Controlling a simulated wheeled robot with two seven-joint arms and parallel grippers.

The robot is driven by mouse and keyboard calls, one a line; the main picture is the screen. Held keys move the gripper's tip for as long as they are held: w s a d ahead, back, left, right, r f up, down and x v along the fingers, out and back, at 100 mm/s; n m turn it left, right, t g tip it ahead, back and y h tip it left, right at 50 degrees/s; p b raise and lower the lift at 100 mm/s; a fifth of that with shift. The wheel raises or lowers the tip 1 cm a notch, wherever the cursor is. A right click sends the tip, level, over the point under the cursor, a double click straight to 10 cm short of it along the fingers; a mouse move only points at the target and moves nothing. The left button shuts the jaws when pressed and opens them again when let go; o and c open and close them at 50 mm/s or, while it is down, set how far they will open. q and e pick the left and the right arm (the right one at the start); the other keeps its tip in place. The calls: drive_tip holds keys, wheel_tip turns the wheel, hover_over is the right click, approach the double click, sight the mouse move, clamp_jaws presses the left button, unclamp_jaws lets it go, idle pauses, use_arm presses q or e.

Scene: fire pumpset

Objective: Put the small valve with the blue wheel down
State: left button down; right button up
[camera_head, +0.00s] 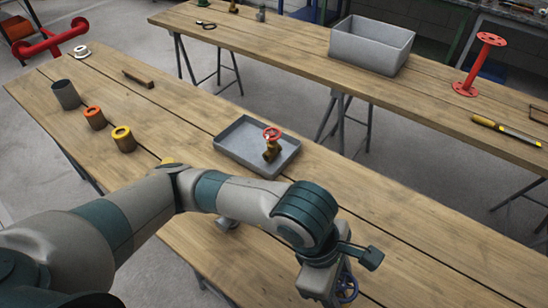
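My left arm comes in from the left, and its gripper (328,284) points down near the bottom of the picture, over the near table (215,262). A small valve with a blue wheel (347,288) shows right against the gripper's right side. Only its dark blue wheel is clear; the valve body is mostly hidden by the hand and the picture's lower edge. The fingertips are hidden, so I cannot see their grip, nor whether the valve touches the table. My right gripper is not in view.
A grey tray (231,140) on the near table holds a brass valve with a red wheel (271,146). The tabletop right of the tray is clear. A grey bin (370,48) stands on the far table.

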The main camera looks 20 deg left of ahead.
use_arm(q)
drive_tip(key=w+a+f+m+g+y, duration=0.2)
drive_tip(key=w+a+m, duration=0.6)
drive_tip(key=w+a, duration=0.2)
drive_tip(key=w+a+f+m+g+y, duration=0.2)
drive_tip(key=w+a+m, duration=0.6)
drive_tip(key=a, duration=0.7)
drive_tip(key=w+f, duration=0.1)
drive_tip(key=w, duration=0.1)
drive_tip(key=shift+w+m, duration=0.3)
drive_tip(key=shift+m, duration=0.1)
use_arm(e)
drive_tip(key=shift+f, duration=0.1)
use_arm(q)
drive_tip(key=shift+f, duration=0.1)
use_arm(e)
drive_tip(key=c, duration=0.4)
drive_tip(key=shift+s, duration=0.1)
